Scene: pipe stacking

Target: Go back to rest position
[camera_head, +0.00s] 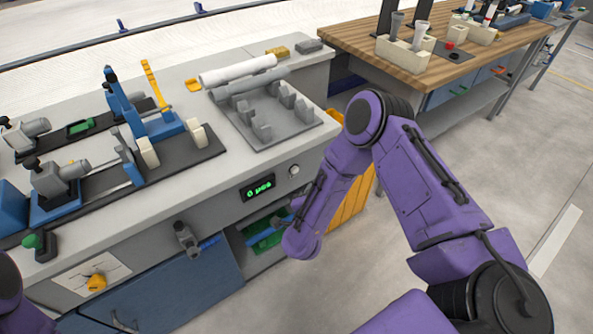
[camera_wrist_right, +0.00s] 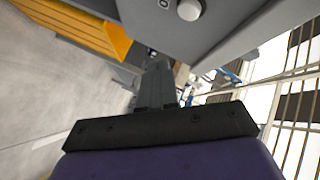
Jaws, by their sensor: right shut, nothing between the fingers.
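My right arm, purple, bends over the floor in front of the bench in the head view, with its forearm hanging down beside the bench front. My right gripper shows in the wrist view (camera_wrist_right: 157,75) as dark fingers shut together, with nothing between them. The gripper is mostly hidden by the forearm in the head view. Only a bit of my purple left arm shows at the lower left edge; its gripper is out of view. A white pipe (camera_head: 237,70) and a grey pipe (camera_head: 250,83) lie side by side at the back of a grey rack (camera_head: 290,133).
The bench (camera_head: 235,160) has a green display (camera_head: 259,187) and a knob (camera_head: 294,170); the knob also shows close by in the wrist view (camera_wrist_right: 189,10). Blue clamps (camera_head: 160,124) stand at left. An orange crate (camera_head: 348,212) is behind my forearm. Open floor lies at right.

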